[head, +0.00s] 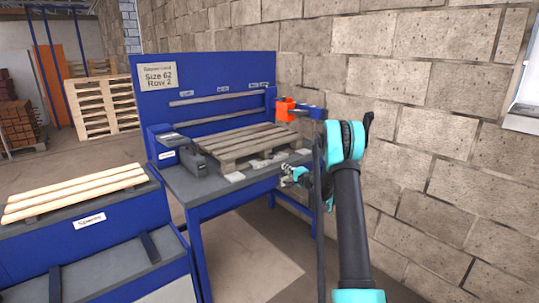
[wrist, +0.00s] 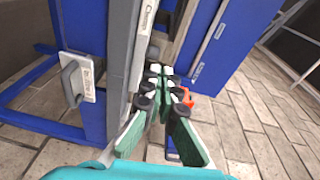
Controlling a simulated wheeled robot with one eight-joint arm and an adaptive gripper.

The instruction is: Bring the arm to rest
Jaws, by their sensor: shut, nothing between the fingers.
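My gripper (head: 291,174) shows in the head view at the front right edge of the blue workbench, close to the bench top and left of my black and turquoise arm. In the wrist view my gripper (wrist: 161,82) has its green fingers brought together at the tips, with nothing between them. Part of the gripper is hidden behind the arm in the head view.
A wooden pallet (head: 245,146) lies on the workbench (head: 185,186). An orange and blue fixture (head: 288,110) stands at its right end. A blue station with pale slats (head: 75,193) is at left. A block wall (head: 435,130) bounds the right.

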